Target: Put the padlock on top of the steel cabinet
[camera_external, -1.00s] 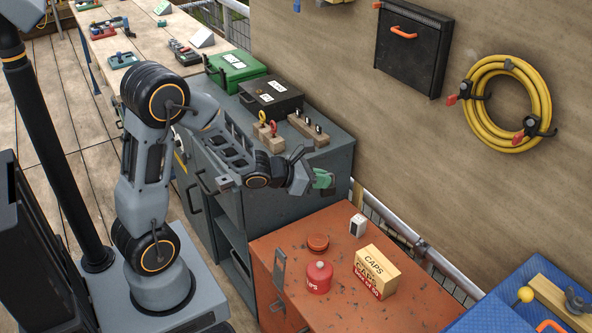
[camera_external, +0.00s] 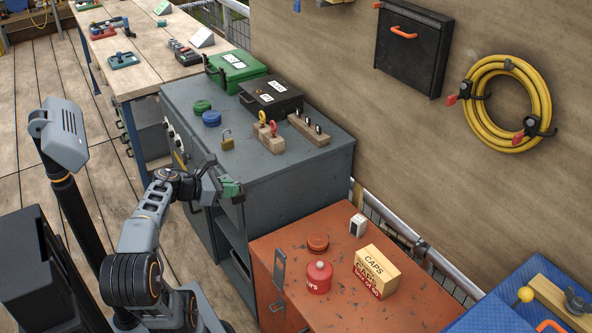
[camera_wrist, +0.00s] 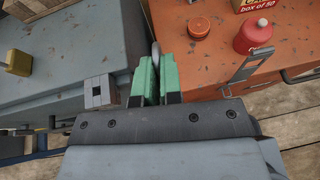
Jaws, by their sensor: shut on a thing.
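My gripper (camera_external: 230,188) has green finger pads and is beside the front corner of the blue-grey steel cabinet (camera_external: 262,172), around the level of its top. In the wrist view my gripper (camera_wrist: 158,82) is shut on a thin, rounded grey thing (camera_wrist: 155,52), mostly hidden between the pads, so I cannot tell what it is. A brass padlock (camera_external: 228,139) stands on top of the grey cabinet, apart from my gripper. A brass block, seemingly this padlock (camera_wrist: 18,62), shows at the left in the wrist view.
On the grey cabinet are green and blue round items (camera_external: 211,118), wooden key blocks (camera_external: 268,136), a black case (camera_external: 270,95) and a green case (camera_external: 236,70). The orange cabinet (camera_external: 330,250) at the right holds a red canister (camera_external: 319,277) and a caps box (camera_external: 376,272).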

